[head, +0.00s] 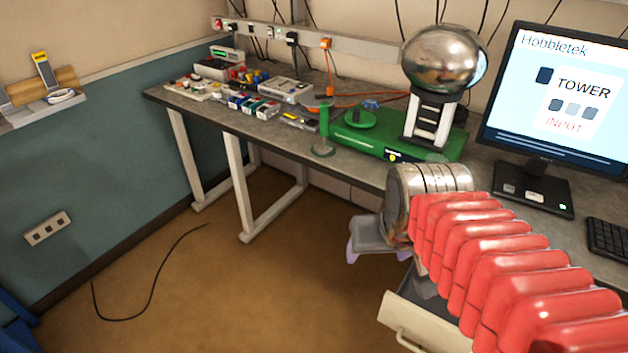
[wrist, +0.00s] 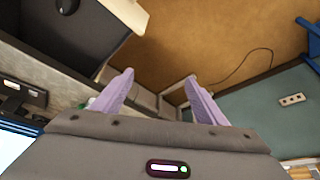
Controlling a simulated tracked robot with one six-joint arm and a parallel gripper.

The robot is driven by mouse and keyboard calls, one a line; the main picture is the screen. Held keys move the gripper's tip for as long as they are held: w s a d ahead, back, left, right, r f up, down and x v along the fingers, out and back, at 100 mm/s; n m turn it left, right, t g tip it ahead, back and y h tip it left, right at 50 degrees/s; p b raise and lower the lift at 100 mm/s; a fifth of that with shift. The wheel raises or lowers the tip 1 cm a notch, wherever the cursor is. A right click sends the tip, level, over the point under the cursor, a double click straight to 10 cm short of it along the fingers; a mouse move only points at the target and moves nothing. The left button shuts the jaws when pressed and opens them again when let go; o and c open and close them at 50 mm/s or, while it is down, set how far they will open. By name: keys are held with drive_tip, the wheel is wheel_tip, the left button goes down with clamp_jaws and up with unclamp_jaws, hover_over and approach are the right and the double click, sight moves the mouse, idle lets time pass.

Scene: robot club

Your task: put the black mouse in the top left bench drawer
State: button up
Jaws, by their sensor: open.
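My gripper (wrist: 158,82) is open, its two lilac fingers spread with nothing between them. In the head view my gripper (head: 375,254) hangs in front of the bench edge, just beyond the open drawer. The pulled-out bench drawer (head: 408,325) has a cream front with a handle, and my red-covered arm hides much of it. In the wrist view the drawer (wrist: 125,12) is at the upper left, to the left of my fingers. A small dark rounded thing, apparently the black mouse (wrist: 67,5), lies on its dark floor, cut by the frame's top edge.
The bench (head: 290,130) carries a green-based machine with a metal sphere (head: 444,58), a monitor (head: 560,95), a keyboard (head: 608,238) and small electronics at the far end. A black cable (head: 150,285) lies on the brown floor. The floor left of my gripper is otherwise clear.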

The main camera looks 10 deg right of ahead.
drive_tip(key=s+a+r+n+y, duration=0.1)
drive_tip(key=s+a+r+n, duration=0.1)
drive_tip(key=a, duration=0.4)
drive_tip(key=shift+s+t, duration=0.4)
drive_tip(key=shift+s, duration=0.1)
